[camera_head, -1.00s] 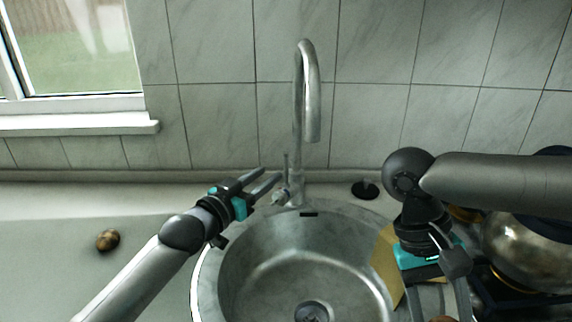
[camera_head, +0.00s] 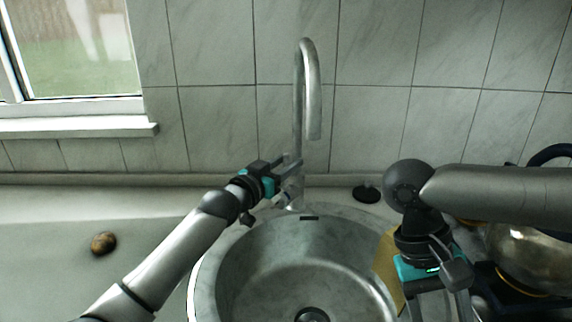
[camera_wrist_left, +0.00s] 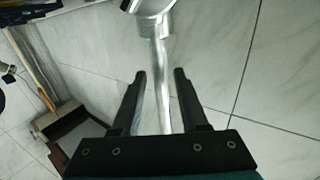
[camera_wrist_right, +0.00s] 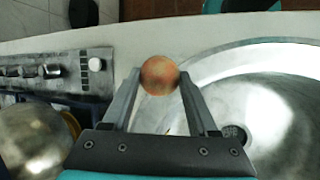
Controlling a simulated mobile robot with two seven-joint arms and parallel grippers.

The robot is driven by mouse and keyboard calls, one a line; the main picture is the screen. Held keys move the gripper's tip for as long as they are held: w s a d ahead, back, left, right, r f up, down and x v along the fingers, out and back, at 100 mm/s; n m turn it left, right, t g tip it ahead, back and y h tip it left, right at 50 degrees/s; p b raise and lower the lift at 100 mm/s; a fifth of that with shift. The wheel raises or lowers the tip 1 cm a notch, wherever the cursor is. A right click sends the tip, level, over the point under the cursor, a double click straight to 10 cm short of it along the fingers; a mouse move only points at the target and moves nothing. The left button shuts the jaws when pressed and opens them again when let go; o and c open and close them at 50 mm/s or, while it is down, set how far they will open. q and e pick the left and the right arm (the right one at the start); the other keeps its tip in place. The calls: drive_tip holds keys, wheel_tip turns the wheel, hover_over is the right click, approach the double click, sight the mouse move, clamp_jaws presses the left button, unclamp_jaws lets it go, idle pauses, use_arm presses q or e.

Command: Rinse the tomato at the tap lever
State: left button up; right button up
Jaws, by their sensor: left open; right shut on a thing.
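The tomato (camera_wrist_right: 158,75) is round and orange-red, between the fingertips of my right gripper (camera_wrist_right: 160,80), which is shut on it. In the head view my right gripper points down at the sink's right side, its fingertips cut off by the lower edge. The metal tap (camera_head: 300,110) stands behind the sink with its curved spout over the basin. My left gripper (camera_head: 293,167) is open at the tap's base. In the left wrist view the thin metal tap lever (camera_wrist_left: 163,85) runs between the open fingers, apart from both; in the head view the gripper mostly hides it.
The round sink (camera_head: 270,265) is empty, with a dark drain (camera_head: 312,314). A brown round item (camera_head: 103,243) lies on the left counter. A metal pot (camera_head: 525,258) stands at the right. A black knob-like piece (camera_head: 366,194) sits behind the sink. A tan board-like piece (camera_head: 386,262) is beside my right gripper.

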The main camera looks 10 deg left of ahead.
use_arm(q)
clamp_jaws()
drive_tip(key=shift+f, duration=0.1)
idle(1.2)
